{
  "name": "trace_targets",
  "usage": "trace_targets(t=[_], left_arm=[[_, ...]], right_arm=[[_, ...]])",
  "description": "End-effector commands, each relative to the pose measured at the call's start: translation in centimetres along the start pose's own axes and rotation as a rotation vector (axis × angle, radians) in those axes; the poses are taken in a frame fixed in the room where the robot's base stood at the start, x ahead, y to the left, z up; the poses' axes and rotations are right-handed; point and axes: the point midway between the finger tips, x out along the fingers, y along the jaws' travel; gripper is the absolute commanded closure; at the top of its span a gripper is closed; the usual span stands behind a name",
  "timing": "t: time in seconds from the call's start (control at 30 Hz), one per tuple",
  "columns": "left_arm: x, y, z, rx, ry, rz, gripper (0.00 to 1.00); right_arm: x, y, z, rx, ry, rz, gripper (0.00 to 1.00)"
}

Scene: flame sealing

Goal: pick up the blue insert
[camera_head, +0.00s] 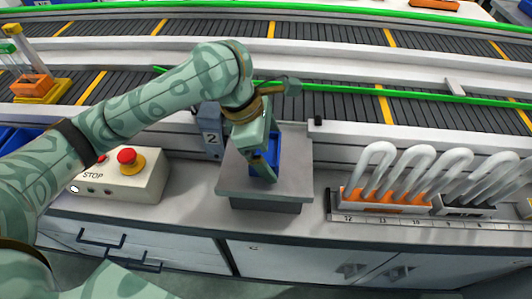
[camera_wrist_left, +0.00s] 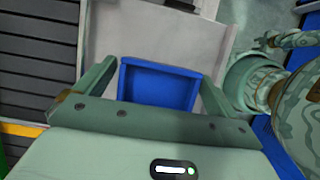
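The blue insert (camera_head: 273,146) is a shallow, open-topped tray on a grey stand (camera_head: 300,182) in the middle of the head view, partly hidden by my left gripper. My left gripper (camera_head: 262,162) points down over the stand right at the insert. In the left wrist view the insert (camera_wrist_left: 158,84) lies between the two spread fingers of the left gripper (camera_wrist_left: 158,76), with a gap visible on each side. The left gripper is open and holds nothing. My right gripper shows in neither view.
A box with a red stop button (camera_head: 127,156) stands left of the stand. A grey block marked 2 (camera_head: 211,130) is behind it. A rack of white bent tubes (camera_head: 385,195) stands at the right. Conveyors (camera_head: 340,106) with green rails run behind.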

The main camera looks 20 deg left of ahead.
Motion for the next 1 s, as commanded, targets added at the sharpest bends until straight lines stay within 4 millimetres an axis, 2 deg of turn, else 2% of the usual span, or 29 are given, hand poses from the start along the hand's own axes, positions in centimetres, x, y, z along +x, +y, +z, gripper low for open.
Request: trace_targets(t=[0.03, 0.13, 0.2, 0.47, 0.57, 0.7, 0.87, 1.0], left_arm=[[0.0, 0.0, 0.0, 0.000, 0.000, 0.000, 0.19], [0.0, 0.0, 0.0, 0.000, 0.000, 0.000, 0.47], [0.0, 0.0, 0.0, 0.000, 0.000, 0.000, 0.52], [-0.3, 0.0, 0.1, 0.000, 0.000, 0.000, 0.52], [-1.1, 0.0, 0.5, 0.001, -0.001, 0.002, 0.52], [-3.5, 0.0, 1.4, 0.004, -0.001, 0.007, 0.52], [-6.5, -2.7, 3.6, 0.009, -0.003, 0.006, 0.52], [-9.1, -5.6, 5.6, 0.009, -0.001, 0.005, 0.52]], right_arm=[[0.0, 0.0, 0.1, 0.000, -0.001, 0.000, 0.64], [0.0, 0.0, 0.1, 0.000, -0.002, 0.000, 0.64], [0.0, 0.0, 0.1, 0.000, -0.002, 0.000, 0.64], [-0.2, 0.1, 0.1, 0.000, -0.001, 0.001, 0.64], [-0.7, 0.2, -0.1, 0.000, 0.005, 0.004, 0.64], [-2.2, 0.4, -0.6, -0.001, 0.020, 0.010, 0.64], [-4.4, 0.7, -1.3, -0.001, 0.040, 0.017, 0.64], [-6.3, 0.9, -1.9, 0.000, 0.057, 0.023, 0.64]])
